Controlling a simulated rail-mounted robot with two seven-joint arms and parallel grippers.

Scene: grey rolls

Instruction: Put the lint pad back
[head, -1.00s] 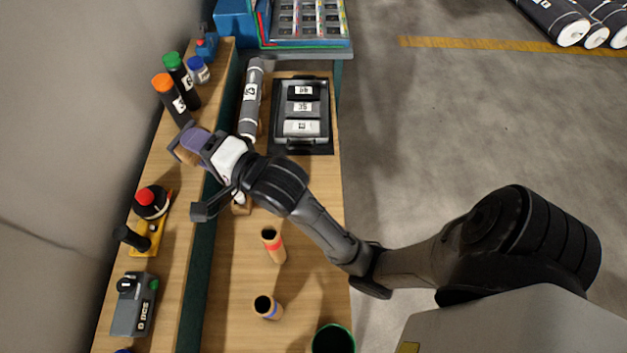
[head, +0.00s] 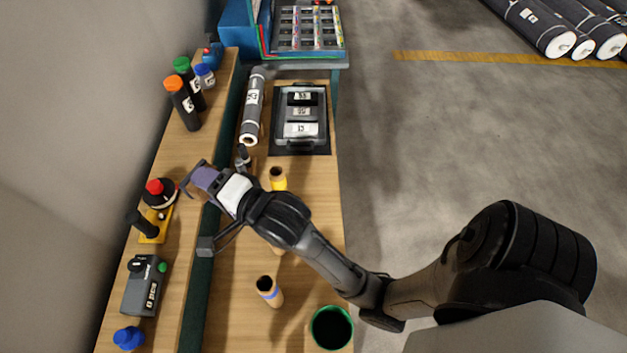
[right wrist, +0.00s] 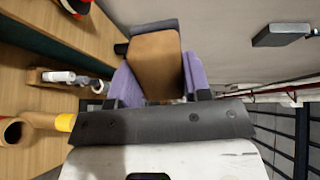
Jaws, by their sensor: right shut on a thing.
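My right gripper (head: 197,180) is over the raised shelf (head: 170,250) at the left, between the capped bottles and the red-capped device. Its purple fingers are shut on the lint pad, a tan block with a dark grey edge, which shows in the right wrist view (right wrist: 153,60). In the head view the pad is mostly hidden by the fingers. I cannot tell whether it touches the shelf. My left gripper is out of view.
On the shelf stand bottles with orange (head: 183,103) and green (head: 190,80) caps, a red-capped black device (head: 159,194) on a yellow base, and a grey box (head: 144,286). The lower bench (head: 235,310) holds a grey roll (head: 252,105), a black tray (head: 278,118), cardboard tubes and a green-rimmed cup (head: 331,328).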

